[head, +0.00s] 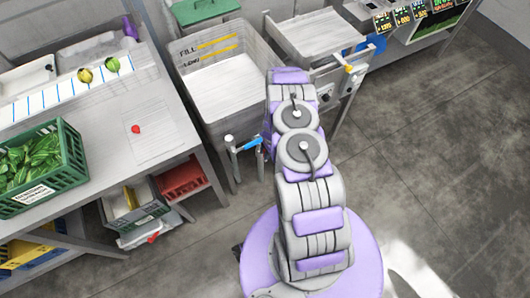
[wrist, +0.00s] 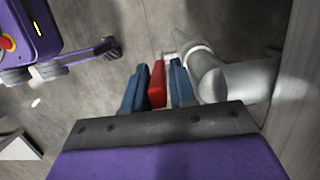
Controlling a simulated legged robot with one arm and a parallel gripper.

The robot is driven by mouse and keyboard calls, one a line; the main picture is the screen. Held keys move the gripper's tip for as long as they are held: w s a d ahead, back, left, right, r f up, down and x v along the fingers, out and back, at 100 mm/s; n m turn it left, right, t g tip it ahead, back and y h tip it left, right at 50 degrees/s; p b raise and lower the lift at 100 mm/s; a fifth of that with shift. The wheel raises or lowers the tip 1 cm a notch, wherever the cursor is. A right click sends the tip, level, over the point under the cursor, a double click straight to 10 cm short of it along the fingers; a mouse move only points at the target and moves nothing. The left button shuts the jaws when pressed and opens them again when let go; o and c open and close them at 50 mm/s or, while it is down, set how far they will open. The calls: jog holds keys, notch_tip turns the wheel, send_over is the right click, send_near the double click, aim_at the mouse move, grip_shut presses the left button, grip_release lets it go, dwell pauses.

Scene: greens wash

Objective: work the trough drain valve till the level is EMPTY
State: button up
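The trough (head: 218,84) is a grey basin on legs in the head view, with yellow lines beside FILL and a lower word on its inner wall. Its inside is pale, and I cannot make out a water level. In the wrist view, a red valve handle (wrist: 157,83) stands between the two blue fingers of my gripper (wrist: 157,86), beside a grey pipe (wrist: 235,80). The left finger looks close against the handle; a narrow dark gap shows on the right. Whether it is clamped is unclear. In the head view, my arm hides the gripper and red handle.
A table (head: 105,135) with a green crate (head: 72,165) of leaves is at left. Floor (head: 440,150) on the right is clear.

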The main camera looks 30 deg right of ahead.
jog(key=shift+d+r, duration=0.25)
jog(key=shift+r, duration=0.2)
jog(key=d+r+p, duration=0.3)
jog(key=r, duration=1.3)
jog(key=shift+w, duration=0.15)
jog(key=shift+a, duration=0.1)
jog(key=shift+f, duration=0.1)
jog(key=a+f+b, duration=0.1)
jog(key=f+b, duration=0.2)
jog(key=f, duration=0.2)
jog(key=a+f+y+b, duration=0.1)
jog(key=f+b, duration=0.2)
jog(key=f, duration=0.2)
jog(key=a+f+y+b, duration=0.1)
jog(key=f+b, duration=0.3)
jog(key=f, duration=0.1)
jog(key=shift+a+f, duration=0.1)
jog(key=shift+f, duration=0.25)
